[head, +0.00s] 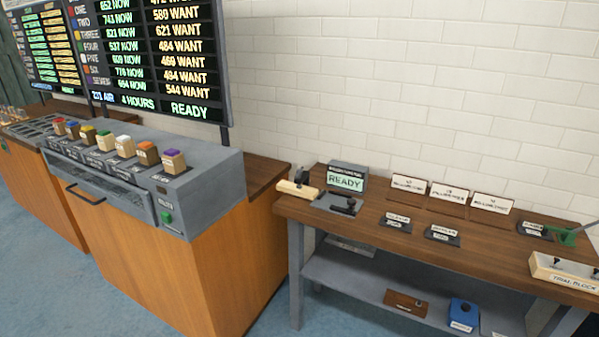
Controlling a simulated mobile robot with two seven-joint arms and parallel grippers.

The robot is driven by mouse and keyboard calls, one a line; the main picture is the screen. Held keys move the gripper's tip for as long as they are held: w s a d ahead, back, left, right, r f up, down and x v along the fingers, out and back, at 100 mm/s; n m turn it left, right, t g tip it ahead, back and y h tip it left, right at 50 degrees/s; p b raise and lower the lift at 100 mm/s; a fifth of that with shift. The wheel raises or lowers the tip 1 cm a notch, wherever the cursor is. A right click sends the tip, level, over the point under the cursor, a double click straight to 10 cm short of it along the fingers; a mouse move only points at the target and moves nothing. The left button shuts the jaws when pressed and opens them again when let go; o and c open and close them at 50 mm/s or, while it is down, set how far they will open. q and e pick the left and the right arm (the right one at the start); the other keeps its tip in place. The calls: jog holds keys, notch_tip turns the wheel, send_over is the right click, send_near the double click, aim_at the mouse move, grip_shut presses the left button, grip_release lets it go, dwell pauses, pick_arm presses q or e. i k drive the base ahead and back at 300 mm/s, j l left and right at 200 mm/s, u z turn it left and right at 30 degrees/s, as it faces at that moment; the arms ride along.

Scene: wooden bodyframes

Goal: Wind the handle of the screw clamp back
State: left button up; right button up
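No part is clearly readable as the screw clamp or its handle. A green tool with a slanted arm (568,236) stands at the right end of the wooden bench (370,222); it is small and partly cut off by the picture's edge. I cannot tell whether either is the clamp. Neither of my grippers is in view.
A display box reading READY (346,178) stands behind the fixture. A trial block box (563,273) sits at the front right. A grey console (205,188) with several coloured knobs stands left. A lower shelf (345,272) holds a blue box (463,314).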

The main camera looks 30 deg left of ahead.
aim_at(298, 171)
jog(key=u, duration=0.5)
jog(key=i+j+u, duration=0.1)
jog(key=i+u, duration=0.45)
jog(key=u, duration=0.15)
jog(key=i+u, duration=0.35)
jog(key=k+j, duration=0.05)
jog(key=k, duration=0.05)
